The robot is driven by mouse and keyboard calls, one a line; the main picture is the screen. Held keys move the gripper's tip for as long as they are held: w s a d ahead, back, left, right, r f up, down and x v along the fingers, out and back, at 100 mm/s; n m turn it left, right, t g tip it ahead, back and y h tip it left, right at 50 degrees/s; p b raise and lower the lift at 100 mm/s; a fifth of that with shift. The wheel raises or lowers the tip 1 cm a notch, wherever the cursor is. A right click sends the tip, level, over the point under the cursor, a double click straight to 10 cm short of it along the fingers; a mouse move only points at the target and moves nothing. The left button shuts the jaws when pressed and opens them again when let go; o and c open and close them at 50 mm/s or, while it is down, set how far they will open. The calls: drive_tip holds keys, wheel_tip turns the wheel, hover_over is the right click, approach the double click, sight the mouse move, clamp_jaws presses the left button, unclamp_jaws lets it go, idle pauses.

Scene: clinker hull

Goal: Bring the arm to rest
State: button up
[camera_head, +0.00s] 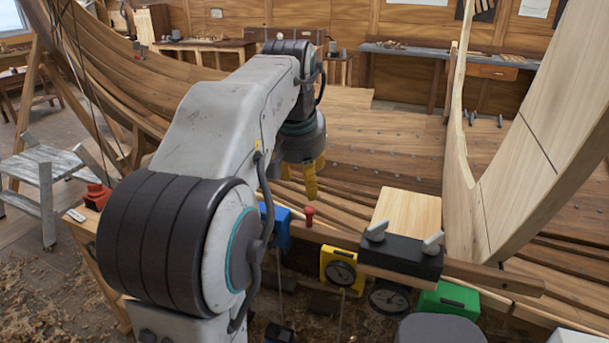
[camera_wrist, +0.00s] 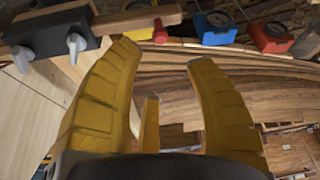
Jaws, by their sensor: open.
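My arm reaches out from the left foreground in the head view, bent at its elbow and pointing down at the wrist. My gripper (camera_head: 312,188) has yellow fingers and hangs over the planks of the hull, partly hidden behind the wrist. In the wrist view my gripper (camera_wrist: 160,55) shows its yellow fingers spread wide, with nothing between them. The fingers appear clear of the objects around them.
A tall curved timber (camera_head: 530,150) rises at the right. A stepladder (camera_head: 45,185) stands left.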

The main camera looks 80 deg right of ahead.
drive_tip(key=shift+d, duration=0.1)
idle(0.6)
wheel_tip(320, 180, down, 8)
drive_tip(key=a, duration=0.2)
drive_tip(key=w+a+f+n+t+y, duration=0.15)
drive_tip(key=w+a+f+n, duration=0.35)
drive_tip(key=w+a, duration=0.6)
drive_tip(key=w+a+n+t+y, duration=0.1)
drive_tip(key=w+a+n, duration=0.2)
drive_tip(key=a, duration=0.6)
drive_tip(key=w+a+f+n+t+y, duration=0.1)
drive_tip(key=w+a+n, duration=0.3)
drive_tip(key=a, duration=0.5)
drive_tip(key=w+a+n+t+y, duration=0.1)
drive_tip(key=w+a+n, duration=0.2)
drive_tip(key=a+n, duration=0.4)
drive_tip(key=shift+w+a+f, duration=0.25)
drive_tip(key=shift+a+f, duration=0.1)
drive_tip(key=shift+a, duration=0.85)
